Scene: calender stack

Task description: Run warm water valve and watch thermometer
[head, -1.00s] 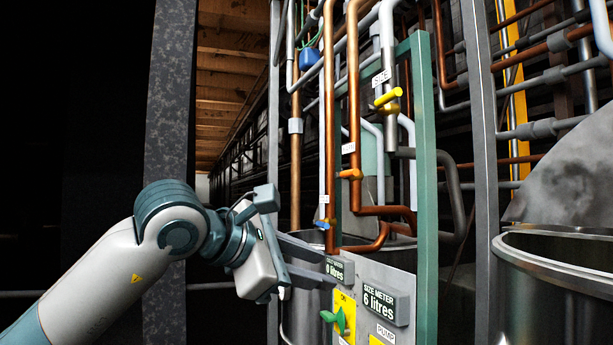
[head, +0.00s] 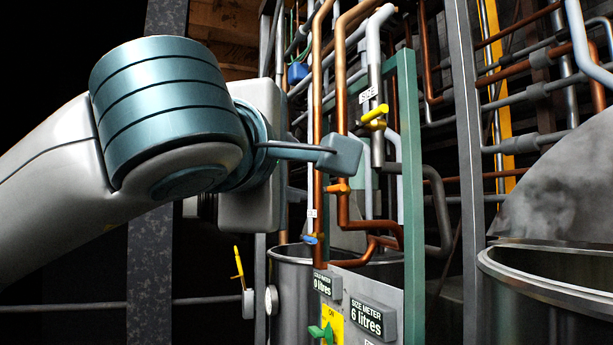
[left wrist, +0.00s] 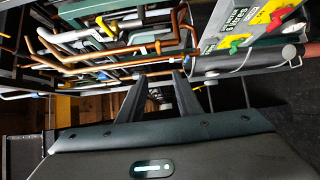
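An orange valve handle (head: 338,188) sits on a copper pipe in the head view, just below my left wrist; its label cannot be read. A blue valve handle (head: 310,239) is lower left of it, and a yellow handle (head: 374,114) on the SIZE pipe is above right. A small round white dial (head: 271,299), possibly the thermometer, is at the tank's left side. My right gripper is not in view.
A panel with a "0 litres" meter (head: 327,284), a "6 litres" size meter (head: 374,319) and a green handle (head: 323,333) stands below the pipes. A green post (head: 411,190) rises beside them. A yellow lever (head: 239,263) is at lower left, a large metal vat (head: 545,300) at right.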

